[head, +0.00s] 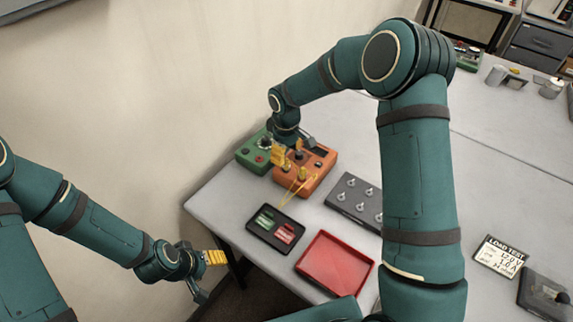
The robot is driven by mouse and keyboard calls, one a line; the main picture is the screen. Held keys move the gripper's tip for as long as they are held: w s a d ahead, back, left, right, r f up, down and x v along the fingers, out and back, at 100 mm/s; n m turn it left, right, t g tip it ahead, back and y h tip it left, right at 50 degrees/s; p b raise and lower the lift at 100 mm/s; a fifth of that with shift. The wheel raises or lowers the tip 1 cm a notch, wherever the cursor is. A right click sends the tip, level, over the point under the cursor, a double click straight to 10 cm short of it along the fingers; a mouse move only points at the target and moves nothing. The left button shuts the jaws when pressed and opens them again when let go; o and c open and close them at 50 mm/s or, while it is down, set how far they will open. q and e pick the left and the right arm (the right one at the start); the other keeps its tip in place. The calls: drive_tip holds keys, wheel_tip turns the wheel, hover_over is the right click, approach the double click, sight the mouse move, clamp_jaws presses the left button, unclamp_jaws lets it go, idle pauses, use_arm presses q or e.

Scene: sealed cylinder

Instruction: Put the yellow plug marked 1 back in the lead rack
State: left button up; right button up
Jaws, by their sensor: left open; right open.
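Thin yellow leads (291,188) hang over the front of an orange box (317,178). A small yellow plug (301,173) shows at the box's top front edge; its mark is too small to read. My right gripper (294,151) is open above the orange box, with its yellow-padded finger close to the leads. I cannot tell whether it touches a plug. My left gripper (209,277) is open and empty, off the table's left edge. I cannot make out which thing is the lead rack.
A green box (250,153) stands beside the orange one. In front are a black tray (256,237) with green and red pieces, an empty red tray (335,264) and a grey panel with silver knobs (347,196). A LOAD TEST card (499,257) lies right.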

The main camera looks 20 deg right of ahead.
sight(286, 159)
use_arm(q)
drive_tip(key=shift+f+b, duration=1.7)
drive_tip(key=shift+f, duration=0.4)
use_arm(e)
drive_tip(key=shift+f, duration=2.75)
use_arm(q)
drive_tip(key=shift+f, duration=0.2)
use_arm(e)
clamp_jaws()
use_arm(q)
drive_tip(key=shift+r, duration=0.1)
use_arm(e)
drive_tip(key=shift+r, duration=0.2)
use_arm(q)
drive_tip(key=shift+r+p, duration=1.55)
drive_tip(key=shift+r, duration=0.05)
use_arm(e)
drive_tip(key=shift+r, duration=2.85)
